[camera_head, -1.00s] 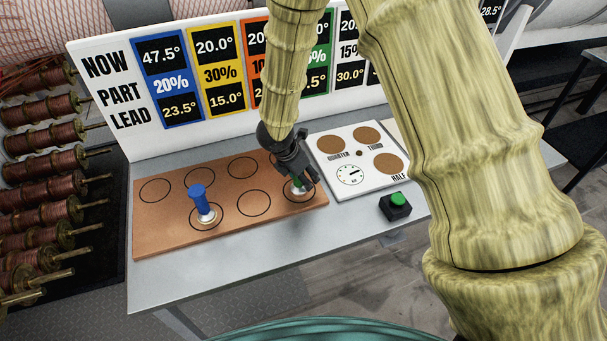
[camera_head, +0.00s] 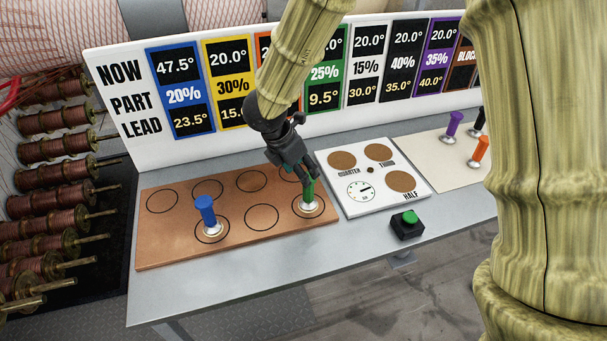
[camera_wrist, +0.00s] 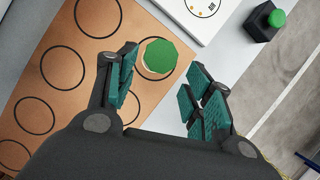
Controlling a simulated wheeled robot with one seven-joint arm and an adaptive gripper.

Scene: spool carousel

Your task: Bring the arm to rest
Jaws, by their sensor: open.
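My gripper (camera_head: 301,171) is over the right end of a brown board (camera_head: 160,241) marked with black circles. A green peg with a pale round base (camera_head: 309,207) stands upright on the board's front right circle, just below my fingers. In the wrist view my gripper (camera_wrist: 160,92) is open, its teal finger pads apart. The green peg's top (camera_wrist: 159,56) shows beyond and between the fingertips, nearer the left one. Whether a finger touches it I cannot tell. A blue peg (camera_head: 206,213) stands on another front circle to the left.
A white panel (camera_head: 349,207) with brown discs and a dial lies right of the board. A black box with a green button (camera_head: 407,225) sits in front of it. Purple (camera_head: 454,123) and orange (camera_head: 480,150) pegs stand on a pale board. A sign wall (camera_head: 120,140) rises behind.

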